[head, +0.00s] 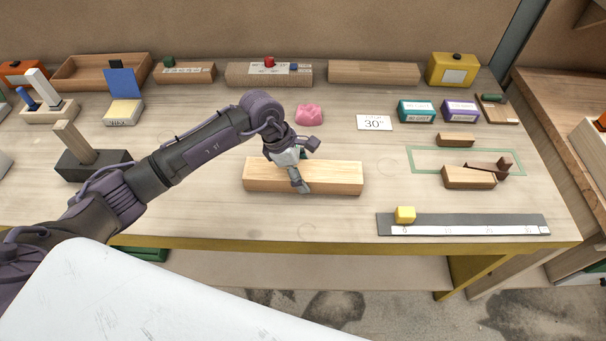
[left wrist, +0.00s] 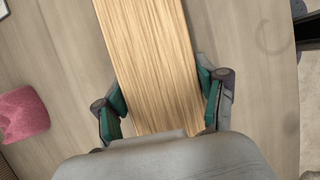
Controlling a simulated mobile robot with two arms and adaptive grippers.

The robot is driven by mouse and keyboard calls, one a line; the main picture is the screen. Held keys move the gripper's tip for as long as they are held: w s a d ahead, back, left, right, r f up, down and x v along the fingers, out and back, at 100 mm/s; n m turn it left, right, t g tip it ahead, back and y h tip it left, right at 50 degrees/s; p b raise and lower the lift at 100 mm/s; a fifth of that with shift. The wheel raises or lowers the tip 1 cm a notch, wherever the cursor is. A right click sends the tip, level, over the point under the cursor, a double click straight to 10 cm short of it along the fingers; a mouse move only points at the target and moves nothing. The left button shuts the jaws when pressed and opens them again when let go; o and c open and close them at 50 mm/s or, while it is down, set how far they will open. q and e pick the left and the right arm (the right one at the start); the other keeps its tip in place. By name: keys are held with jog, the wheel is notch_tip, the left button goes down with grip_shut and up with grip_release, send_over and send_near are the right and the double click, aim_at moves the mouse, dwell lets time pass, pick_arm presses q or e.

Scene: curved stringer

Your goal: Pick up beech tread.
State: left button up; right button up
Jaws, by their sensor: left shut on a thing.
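The beech tread (head: 335,172) is a long, light wooden block in the middle of the workbench in the head view. It also fills the centre of the left wrist view (left wrist: 150,50). My left gripper (head: 302,170) reaches over the middle of the tread with one finger on its near side. In the left wrist view, the two teal-padded fingers (left wrist: 163,110) are shut on the tread from both sides. I cannot tell if the tread is clear of the bench. My right gripper is not in view.
A pink lump (head: 309,114) and a 30° card (head: 374,123) lie behind the tread. To the right are brown wooden pieces (head: 468,178) by a green outline.

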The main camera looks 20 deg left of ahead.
pick_arm(q)
jog(key=shift+w+r, duration=0.1)
jog(key=shift+c, duration=0.6)
